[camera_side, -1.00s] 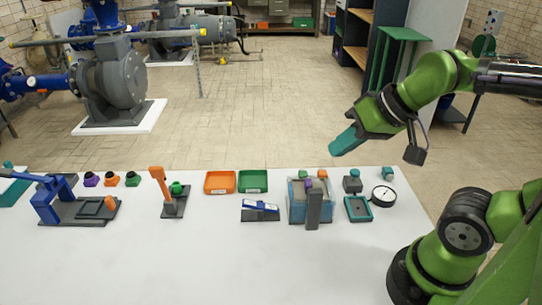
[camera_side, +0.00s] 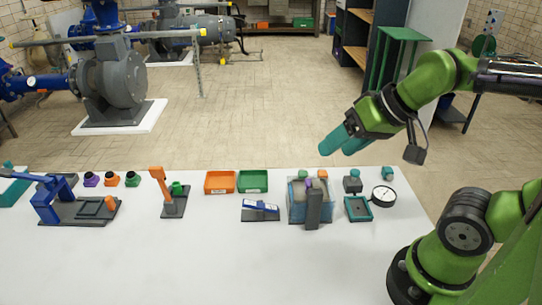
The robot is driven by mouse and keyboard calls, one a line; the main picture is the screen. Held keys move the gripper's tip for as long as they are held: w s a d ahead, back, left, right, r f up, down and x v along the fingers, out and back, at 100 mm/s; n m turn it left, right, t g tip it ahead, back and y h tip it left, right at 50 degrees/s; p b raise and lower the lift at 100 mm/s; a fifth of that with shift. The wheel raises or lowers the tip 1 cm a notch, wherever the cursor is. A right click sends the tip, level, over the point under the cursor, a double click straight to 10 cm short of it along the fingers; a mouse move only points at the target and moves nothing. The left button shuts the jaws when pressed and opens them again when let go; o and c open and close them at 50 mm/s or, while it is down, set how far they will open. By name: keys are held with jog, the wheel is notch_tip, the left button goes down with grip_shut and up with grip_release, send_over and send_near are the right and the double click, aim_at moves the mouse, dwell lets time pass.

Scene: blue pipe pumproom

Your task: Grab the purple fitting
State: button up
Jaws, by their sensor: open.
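A small purple fitting (camera_side: 91,179) with a dark opening stands at the left of a row on the white table, beside an orange fitting (camera_side: 112,180) and a green fitting (camera_side: 132,179). Another purple piece (camera_side: 309,184) shows in the blue-edged clear box (camera_side: 296,213), near green and orange pieces; its exact shape is hard to make out. My gripper (camera_side: 337,147), with teal fingers, is open and empty. It hangs above the table's far edge on the right, far from the purple fitting in the row and nearer the box.
Orange (camera_side: 219,190) and green (camera_side: 253,189) trays lie mid-table. A blue lever press (camera_side: 50,205) stands left, and an orange-handled stand (camera_side: 161,185) stands nearer the middle. A dark grey post (camera_side: 313,210) rises before the box. A dial gauge (camera_side: 383,196) lies right. The front of the table is clear.

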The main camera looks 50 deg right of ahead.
jog(key=w+d+m+g+h, duration=0.2)
jog(key=w+d+m+g, duration=0.3)
jog(key=w+g, duration=0.3)
jog(key=shift+t, duration=0.4)
jog(key=f, duration=1.1)
jog(key=shift+w+d+f, duration=0.15)
jog(key=shift+w, duration=0.2)
jog(key=shift+w+a+f, duration=0.1)
jog(key=shift+f, duration=1.4)
jog(key=shift+w+a+f, duration=0.1)
jog(key=shift+f, duration=1.4)
jog(key=shift+c, duration=0.4)
grip_shut()
